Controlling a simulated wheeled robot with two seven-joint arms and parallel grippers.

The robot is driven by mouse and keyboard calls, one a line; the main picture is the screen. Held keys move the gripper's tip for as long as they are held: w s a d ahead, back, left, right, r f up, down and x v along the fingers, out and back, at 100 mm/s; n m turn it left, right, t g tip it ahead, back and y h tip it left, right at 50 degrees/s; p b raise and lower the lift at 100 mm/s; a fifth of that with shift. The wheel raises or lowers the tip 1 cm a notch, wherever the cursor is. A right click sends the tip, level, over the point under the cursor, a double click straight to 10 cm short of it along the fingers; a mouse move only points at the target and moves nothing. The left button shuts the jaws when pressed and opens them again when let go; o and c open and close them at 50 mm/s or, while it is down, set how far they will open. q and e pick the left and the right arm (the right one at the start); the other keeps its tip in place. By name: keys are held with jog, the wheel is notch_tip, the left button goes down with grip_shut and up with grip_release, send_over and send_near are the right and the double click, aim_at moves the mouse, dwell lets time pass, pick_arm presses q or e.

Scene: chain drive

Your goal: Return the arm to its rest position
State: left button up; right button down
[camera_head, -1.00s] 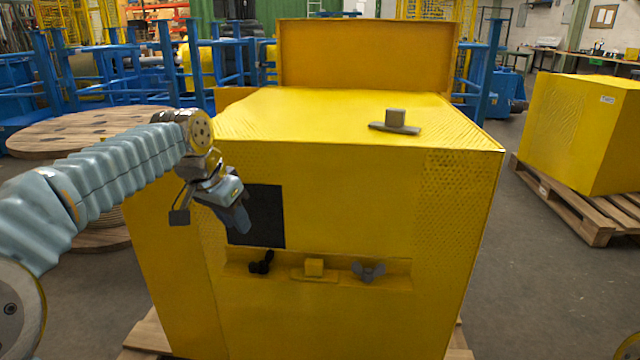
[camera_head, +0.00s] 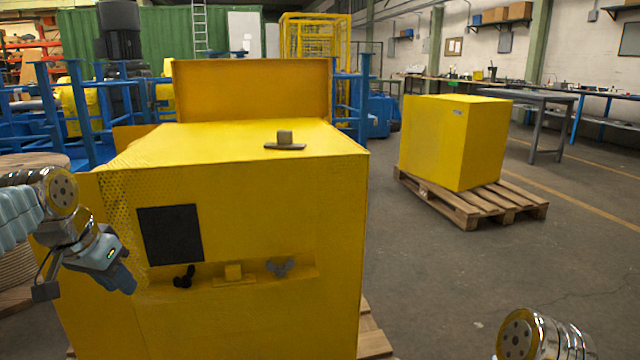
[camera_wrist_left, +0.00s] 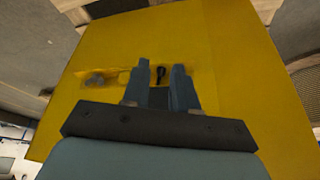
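My left gripper (camera_head: 124,280) is in front of the left part of the yellow box's front face, to the left of the black square panel (camera_head: 170,234). In the left wrist view its two fingers (camera_wrist_left: 160,78) stand apart with nothing between them, pointing toward the yellow box (camera_wrist_left: 215,45). The box (camera_head: 300,205) has a ledge on its front with a black wing-shaped knob (camera_head: 184,277), a small yellow block (camera_head: 233,272) and a grey wing-shaped knob (camera_head: 279,267). Part of my right arm shows at the lower right; its gripper is out of view.
A grey block on a flat bar (camera_head: 285,141) lies on top of the box, before a raised yellow panel (camera_head: 250,90). Another yellow box (camera_head: 450,140) stands on a wooden pallet (camera_head: 470,203) at the right. The floor between is clear.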

pick_arm(q)
jog(key=w+d+f+g+h, duration=0.15)
jog(key=d+f, duration=0.25)
jog(key=f, duration=0.5)
jog(key=w+d+f, duration=0.2)
jog(key=d+f, duration=0.2)
jog(key=f, duration=0.5)
jog(key=w+d+f+h, duration=0.1)
jog(key=d+f, duration=0.3)
jog(key=f, duration=0.5)
jog(key=s+d+f+n, duration=0.1)
jog(key=s+d+f, duration=0.2)
jog(key=s+f, duration=0.4)
jog(key=s+d+f+n+g+p, duration=0.1)
jog(key=s+d+f, duration=0.3)
jog(key=s+f, duration=0.3)
jog(key=s+d+f+n+g+p, duration=0.1)
jog(key=s+d+f+n, duration=0.1)
jog(key=s+d+f, duration=0.2)
jog(key=s+f+h, duration=0.1)
jog(key=s+f, duration=0.2)
jog(key=f, duration=0.1)
jog(key=shift+d, duration=0.1)
